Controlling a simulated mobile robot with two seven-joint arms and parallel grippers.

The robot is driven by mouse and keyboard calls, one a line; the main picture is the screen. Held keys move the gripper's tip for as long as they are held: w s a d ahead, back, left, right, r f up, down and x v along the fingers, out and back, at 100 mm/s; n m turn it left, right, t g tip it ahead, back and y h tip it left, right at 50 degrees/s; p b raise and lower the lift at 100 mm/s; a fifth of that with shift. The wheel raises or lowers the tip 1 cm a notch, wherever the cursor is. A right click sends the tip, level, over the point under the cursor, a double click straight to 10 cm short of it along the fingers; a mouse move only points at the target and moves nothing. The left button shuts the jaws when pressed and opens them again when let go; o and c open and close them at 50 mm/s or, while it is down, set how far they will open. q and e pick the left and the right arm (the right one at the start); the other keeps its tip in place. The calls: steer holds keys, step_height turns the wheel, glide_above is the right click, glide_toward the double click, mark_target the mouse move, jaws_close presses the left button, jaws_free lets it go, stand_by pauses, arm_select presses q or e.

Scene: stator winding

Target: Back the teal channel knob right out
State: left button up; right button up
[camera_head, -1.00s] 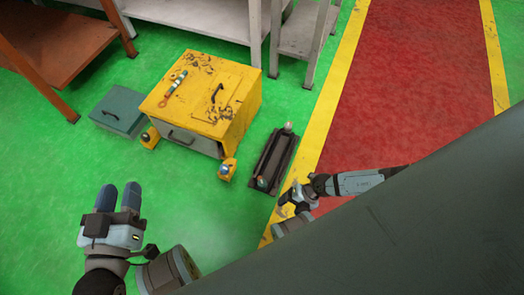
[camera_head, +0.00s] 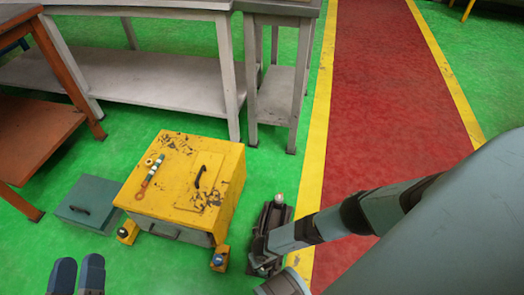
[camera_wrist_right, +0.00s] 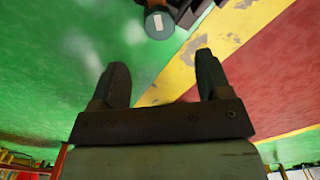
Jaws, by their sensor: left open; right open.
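The dark channel (camera_head: 271,216) lies on the green floor right of the yellow box, with a pale knob (camera_head: 279,198) at its far end. In the head view my right arm covers much of its near end, so the teal knob is not clear there. In the right wrist view a teal round knob (camera_wrist_right: 158,23) with a white mark shows at the top, beyond the fingertips. My right gripper (camera_wrist_right: 155,75) is open and empty, apart from the knob. My left gripper (camera_head: 77,270) is open and empty at the lower left, only its fingers showing.
The yellow box (camera_head: 220,205) with a black handle stands left of the channel. Small yellow blocks with knobs (camera_head: 220,259) (camera_head: 127,232) sit before it. A teal case (camera_head: 88,204) is further left. Grey tables (camera_head: 150,75) stand behind.

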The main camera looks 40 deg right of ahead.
step_height(320, 180, down, 8)
steer(key=b, duration=0.5)
steer(key=shift+r, duration=0.1)
steer(key=shift+f+b, duration=0.35)
steer(key=shift+f, duration=0.15)
arm_select(q)
step_height(320, 180, down, 8)
steer(key=m+g, duration=0.1)
steer(key=g, duration=0.2)
steer(key=shift+w+d+f+m, duration=0.2)
steer(key=shift+w+f+m, duration=0.1)
steer(key=shift+w, duration=0.1)
arm_select(e)
steer(key=c, duration=0.9)
